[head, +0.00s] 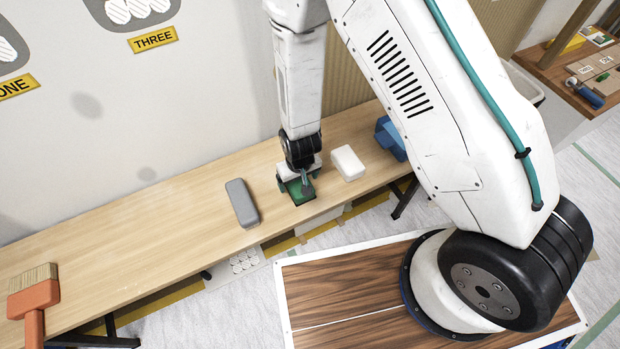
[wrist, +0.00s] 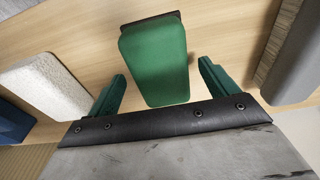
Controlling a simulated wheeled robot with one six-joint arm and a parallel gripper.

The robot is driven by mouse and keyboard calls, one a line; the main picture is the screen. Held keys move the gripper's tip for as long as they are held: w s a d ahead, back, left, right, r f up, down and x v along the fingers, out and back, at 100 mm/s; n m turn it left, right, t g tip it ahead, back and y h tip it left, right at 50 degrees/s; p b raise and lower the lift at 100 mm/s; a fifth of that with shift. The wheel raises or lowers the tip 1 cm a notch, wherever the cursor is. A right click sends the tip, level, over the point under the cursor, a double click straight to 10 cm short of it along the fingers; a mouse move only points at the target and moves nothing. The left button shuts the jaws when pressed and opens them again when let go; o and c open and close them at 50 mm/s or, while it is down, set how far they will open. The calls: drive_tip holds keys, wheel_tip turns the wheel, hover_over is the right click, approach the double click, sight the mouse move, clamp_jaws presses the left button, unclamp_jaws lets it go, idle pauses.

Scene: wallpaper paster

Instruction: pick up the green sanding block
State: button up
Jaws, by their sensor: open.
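The green sanding block (head: 296,194) lies on the wooden bench below my gripper, partly hidden by it in the head view. In the wrist view the green block (wrist: 154,62) has a dark edge at its far end. My gripper (head: 298,184) is open above the block. In the wrist view my gripper's two green fingers (wrist: 160,84) stand apart, one on each side of the block's near end, with a visible gap on both sides. Whether the fingertips are down at the block's height I cannot tell.
On the bench (head: 170,230), a grey block (head: 242,203) lies left of my gripper and a white block (head: 347,163) lies close to the right. A blue object (head: 391,138) sits farther right. An orange-handled brush (head: 35,300) lies at the left end.

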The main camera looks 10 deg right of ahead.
wheel_tip(320, 180, down, 2)
drive_tip(key=shift+w+a+f, duration=0.1)
drive_tip(key=c, duration=1.2)
